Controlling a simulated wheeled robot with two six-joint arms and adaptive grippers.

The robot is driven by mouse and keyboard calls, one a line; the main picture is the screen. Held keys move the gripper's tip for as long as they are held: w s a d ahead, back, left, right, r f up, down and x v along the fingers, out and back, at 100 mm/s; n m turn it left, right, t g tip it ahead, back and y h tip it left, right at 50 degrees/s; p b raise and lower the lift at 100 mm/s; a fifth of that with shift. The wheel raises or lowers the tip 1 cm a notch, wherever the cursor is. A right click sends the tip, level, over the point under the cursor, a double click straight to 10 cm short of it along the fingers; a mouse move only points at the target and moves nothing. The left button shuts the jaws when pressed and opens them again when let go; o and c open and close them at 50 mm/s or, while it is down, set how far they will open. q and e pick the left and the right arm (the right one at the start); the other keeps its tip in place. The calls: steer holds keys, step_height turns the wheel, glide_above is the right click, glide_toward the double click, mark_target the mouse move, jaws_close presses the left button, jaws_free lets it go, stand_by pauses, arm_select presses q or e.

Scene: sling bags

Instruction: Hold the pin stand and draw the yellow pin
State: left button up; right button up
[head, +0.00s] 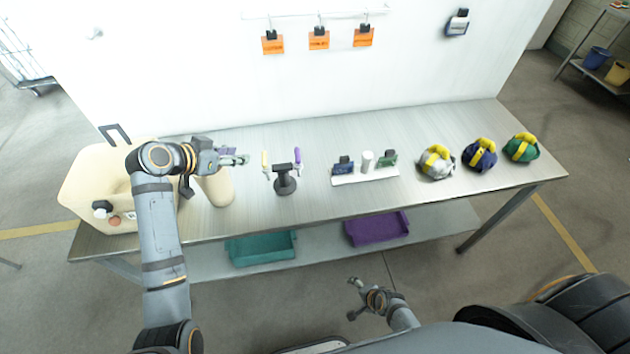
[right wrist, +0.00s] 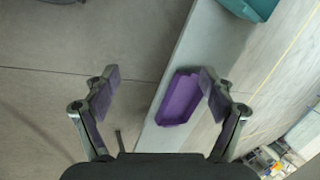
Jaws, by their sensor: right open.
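The black pin stand (head: 284,183) stands on the table in the head view, left of the table's middle. The yellow pin (head: 265,161) is upright at the left end of its crossbar, and a purple pin (head: 297,157) is at the right end. My left gripper (head: 242,160) is just left of the yellow pin in the picture and does not appear to touch it. Its finger gap is too small to read. My right gripper (head: 353,298) is open and empty in front of the table, low and away from the stand. Its spread fingers also show in the right wrist view (right wrist: 156,82).
A white tray (head: 365,178) with small items is right of the stand, then several wrapped bundles (head: 437,163). Teal (head: 262,248) and purple (head: 377,229) bins sit on the lower shelf.

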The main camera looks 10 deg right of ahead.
steer(key=w+a+r+m+t+y, duration=0.2)
steer(key=w+a+r+m, duration=0.2)
steer(key=w+r+m, duration=0.35)
step_height(320, 180, up, 27)
steer(key=m+t+y, duration=0.2)
steer(key=m+t, duration=0.4)
steer(key=m, duration=0.3)
glide_above(284, 177)
steer(key=s+d, duration=0.9)
steer(key=x, duration=1)
steer(key=shift+s+a, duration=0.2)
steer(key=shift+a, duration=0.15)
steer(key=shift+f, duration=0.15)
